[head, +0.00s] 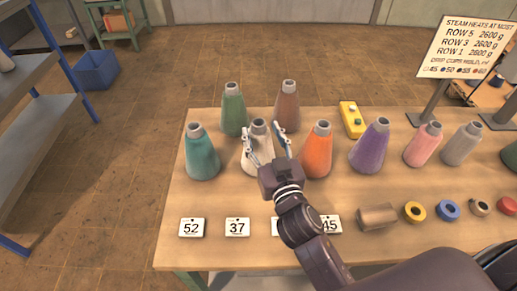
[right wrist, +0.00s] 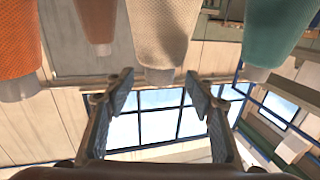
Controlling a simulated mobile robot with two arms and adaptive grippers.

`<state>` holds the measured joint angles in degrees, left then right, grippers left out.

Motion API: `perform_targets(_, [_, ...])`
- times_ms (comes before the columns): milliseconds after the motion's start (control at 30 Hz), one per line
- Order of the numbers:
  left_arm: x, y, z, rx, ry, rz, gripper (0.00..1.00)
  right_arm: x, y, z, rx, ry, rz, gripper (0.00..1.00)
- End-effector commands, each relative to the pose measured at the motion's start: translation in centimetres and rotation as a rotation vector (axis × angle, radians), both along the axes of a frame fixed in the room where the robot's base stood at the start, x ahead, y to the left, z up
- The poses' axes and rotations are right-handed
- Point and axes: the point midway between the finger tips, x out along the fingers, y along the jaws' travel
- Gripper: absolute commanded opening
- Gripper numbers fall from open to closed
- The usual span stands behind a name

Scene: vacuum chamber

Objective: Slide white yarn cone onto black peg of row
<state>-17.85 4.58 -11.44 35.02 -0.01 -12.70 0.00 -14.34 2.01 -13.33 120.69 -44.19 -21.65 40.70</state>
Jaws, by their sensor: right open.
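The white yarn cone (head: 262,146) stands upright on the wooden table, its narrow grey tip up. My right gripper (head: 263,134) is open, with one finger on each side of the cone's upper part in the head view. In the right wrist view, the white cone (right wrist: 164,32) shows upside down, its tip between the two open fingertips (right wrist: 158,82). I cannot tell whether either finger touches it. No black peg can be made out in either view. My left gripper is not in view.
Teal (head: 202,155), green (head: 234,112), brown (head: 287,108) and orange (head: 317,152) cones stand close around the white one. Purple (head: 370,150), pink and grey cones stand to the right. Number cards (head: 237,227) and coloured rings (head: 448,210) lie along the front. A sign (head: 466,46) stands behind.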

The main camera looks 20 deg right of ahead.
Motion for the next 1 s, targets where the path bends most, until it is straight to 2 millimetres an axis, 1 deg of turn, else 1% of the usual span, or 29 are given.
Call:
perform_targets(33, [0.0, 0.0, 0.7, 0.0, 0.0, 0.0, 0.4, 1.0, -0.1, 0.5, -0.003, -0.002, 0.0, 0.5])
perform_targets(200, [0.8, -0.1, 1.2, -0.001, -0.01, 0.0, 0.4, 3.1, -0.1, 0.2, -0.002, -0.001, 0.0, 0.5])
perform_targets(300, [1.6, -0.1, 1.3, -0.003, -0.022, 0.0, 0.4, 3.6, -0.1, 0.1, -0.001, 0.0, 0.0, 0.5])
perform_targets(400, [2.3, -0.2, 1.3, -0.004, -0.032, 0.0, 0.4, 3.6, -0.1, 0.0, 0.0, 0.001, 0.0, 0.5])
perform_targets(500, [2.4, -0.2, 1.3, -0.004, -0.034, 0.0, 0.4, 3.6, -0.1, 0.0, 0.0, 0.001, 0.0, 0.5])
perform_targets(567, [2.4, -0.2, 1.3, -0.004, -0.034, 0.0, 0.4, 3.6, -0.1, 0.0, -0.001, 0.001, 0.0, 0.45])
perform_targets(900, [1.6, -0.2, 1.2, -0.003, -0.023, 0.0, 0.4, 3.6, -0.1, 0.0, -0.001, 0.001, 0.0, 0.07])
perform_targets(967, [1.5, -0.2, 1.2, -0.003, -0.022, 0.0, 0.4, 3.5, -0.1, 0.0, -0.001, 0.001, 0.0, 0.01])
perform_targets(1000, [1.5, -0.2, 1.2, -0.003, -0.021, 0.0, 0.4, 3.5, -0.1, 0.0, -0.001, 0.001, 0.0, 0.0])
